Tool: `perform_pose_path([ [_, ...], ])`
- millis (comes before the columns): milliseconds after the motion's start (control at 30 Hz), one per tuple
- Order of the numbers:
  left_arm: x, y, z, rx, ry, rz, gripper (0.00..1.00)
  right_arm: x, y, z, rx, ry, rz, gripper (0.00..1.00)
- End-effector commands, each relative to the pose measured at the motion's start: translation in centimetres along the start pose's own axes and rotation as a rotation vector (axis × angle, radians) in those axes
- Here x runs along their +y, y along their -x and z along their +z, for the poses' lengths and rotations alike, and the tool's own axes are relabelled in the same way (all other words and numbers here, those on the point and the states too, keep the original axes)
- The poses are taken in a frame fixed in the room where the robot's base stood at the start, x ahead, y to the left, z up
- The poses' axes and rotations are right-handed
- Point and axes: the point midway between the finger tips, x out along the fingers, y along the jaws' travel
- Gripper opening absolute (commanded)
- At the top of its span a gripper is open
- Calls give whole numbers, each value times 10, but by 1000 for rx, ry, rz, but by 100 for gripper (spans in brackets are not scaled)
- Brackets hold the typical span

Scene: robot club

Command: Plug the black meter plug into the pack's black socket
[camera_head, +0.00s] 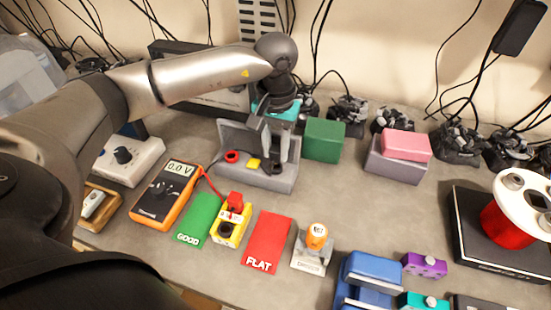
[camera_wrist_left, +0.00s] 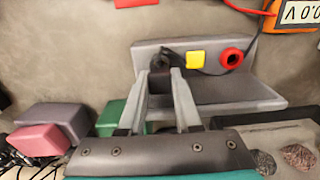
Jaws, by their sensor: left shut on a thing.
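My left gripper (camera_head: 272,160) reaches down over the right end of a grey stand (camera_head: 235,175). It is shut on the black meter plug, which shows as a dark block (camera_wrist_left: 160,82) between the fingers in the left wrist view. The plug is at the stand, beside its black ring (camera_head: 277,168); I cannot tell whether it is still seated there. The yellow pack (camera_head: 229,241) stands between the green and red mats. A red plug (camera_head: 235,202) sits in it, and its black socket (camera_head: 226,229) is open in front. The orange meter (camera_head: 158,205) reads 0.0 V.
The stand has a red ring (camera_head: 232,156) and a yellow square (camera_head: 253,163). The green GOOD mat (camera_head: 199,216) and red FLAT mat (camera_head: 270,238) flank the pack. A red lead (camera_head: 210,182) runs from meter to pack. A green block (camera_head: 324,140) stands right of my gripper.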

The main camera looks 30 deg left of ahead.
Motion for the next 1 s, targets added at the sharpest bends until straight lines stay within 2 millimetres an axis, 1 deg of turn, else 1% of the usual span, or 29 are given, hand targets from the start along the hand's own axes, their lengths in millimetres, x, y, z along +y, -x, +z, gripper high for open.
perform_pose_path([
  [267, 0, 6, 0, 1, 0, 0, 0, 0, 3, 0, 0, 0, 0, 50],
  [800, 0, 33, 0, 1, 1, 0, 0, 0, 17, -2, 0, 0, 0, 50],
  [1000, 0, 35, 0, 0, 1, 0, 0, 0, 18, -2, 0, 0, 0, 50],
])
